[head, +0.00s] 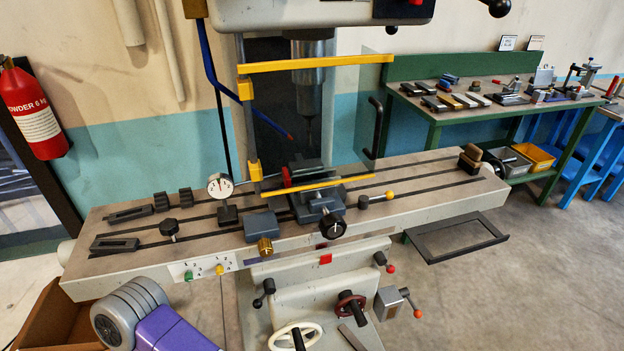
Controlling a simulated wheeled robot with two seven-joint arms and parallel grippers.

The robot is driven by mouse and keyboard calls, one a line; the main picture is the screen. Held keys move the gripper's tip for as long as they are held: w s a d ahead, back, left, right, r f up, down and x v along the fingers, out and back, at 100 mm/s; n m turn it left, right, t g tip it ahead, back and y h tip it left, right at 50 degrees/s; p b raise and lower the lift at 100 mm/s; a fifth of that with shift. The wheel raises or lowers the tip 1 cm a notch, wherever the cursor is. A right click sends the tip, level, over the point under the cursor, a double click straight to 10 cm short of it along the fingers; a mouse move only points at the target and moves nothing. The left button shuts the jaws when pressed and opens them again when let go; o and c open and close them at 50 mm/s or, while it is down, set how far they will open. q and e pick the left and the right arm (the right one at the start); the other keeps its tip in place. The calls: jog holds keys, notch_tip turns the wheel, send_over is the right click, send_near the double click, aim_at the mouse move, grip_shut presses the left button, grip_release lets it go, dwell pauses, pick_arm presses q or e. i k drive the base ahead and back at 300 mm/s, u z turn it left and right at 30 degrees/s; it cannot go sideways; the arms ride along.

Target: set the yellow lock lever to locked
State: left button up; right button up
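The lever with the yellow ball (389,195) sits on the long grey machine table, right of the vise. Its short rod runs left from the ball to a dark round hub (363,202) and lies nearly level, pointing right. No locked or unlocked mark is readable beside it. A purple and grey link of my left arm shows at the bottom left, well away from the lever. Neither of my grippers is in the picture, so their opening and contents are hidden.
The machine table (430,209) carries a vise (318,205), a dial gauge (220,186) and clamps. A yellow-barred guard frame (315,63) stands above the vise. Below are red-ball levers (417,313) and a white handwheel (295,336). A black rectangular frame (455,238) juts out right.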

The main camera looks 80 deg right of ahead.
aim_at(364, 200)
jog(key=u, duration=0.2)
jog(key=k, duration=1.2)
jog(key=z, duration=1)
